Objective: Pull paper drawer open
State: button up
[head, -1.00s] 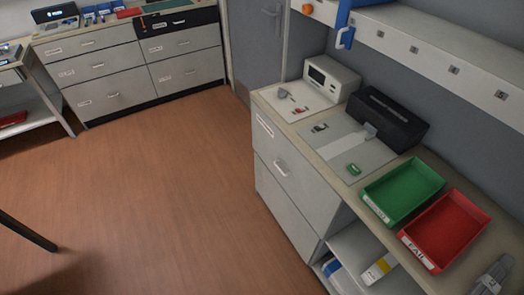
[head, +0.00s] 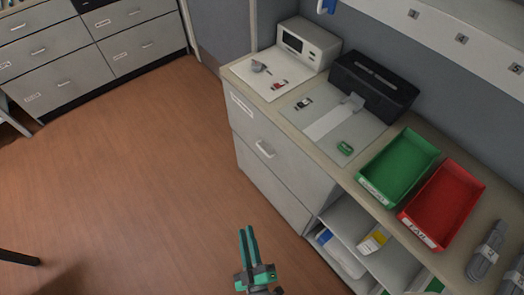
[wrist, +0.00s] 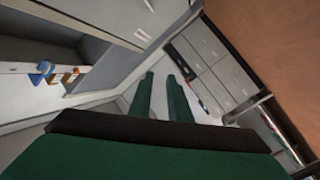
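The drawer unit under the right counter has a labelled upper drawer front (head: 245,125) with a white bar handle (head: 264,149). The label is too small to read. A plain lower front (head: 270,190) lies beneath it. Both fronts look shut. My gripper (head: 247,229) is at the bottom centre of the head view, in front of the unit and apart from the handle. Its two green fingers are spread with a gap and nothing between them. The fingers also show in the wrist view (wrist: 160,95), pointing toward pale drawer fronts farther off.
On the counter are a white device (head: 308,44), a black printer-like box (head: 373,86), a green tray (head: 399,165) and a red tray (head: 443,205). An open shelf (head: 345,235) is right of the drawers. Wooden floor (head: 130,170) at left is clear.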

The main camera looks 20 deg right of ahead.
jog(key=w+d+f+n, duration=0.3)
jog(key=w, duration=0.3)
jog(key=w+d+f+n, duration=0.2)
jog(key=w+d+n, duration=0.15)
jog(key=w, duration=0.25)
jog(key=n+y, duration=0.1)
jog(key=n, duration=0.5)
send_near(263, 150)
jog(key=shift+t, duration=0.4)
jog(key=w, duration=1)
jog(key=shift+d+f, duration=0.25)
jog(key=shift+f, duration=0.05)
grip_shut()
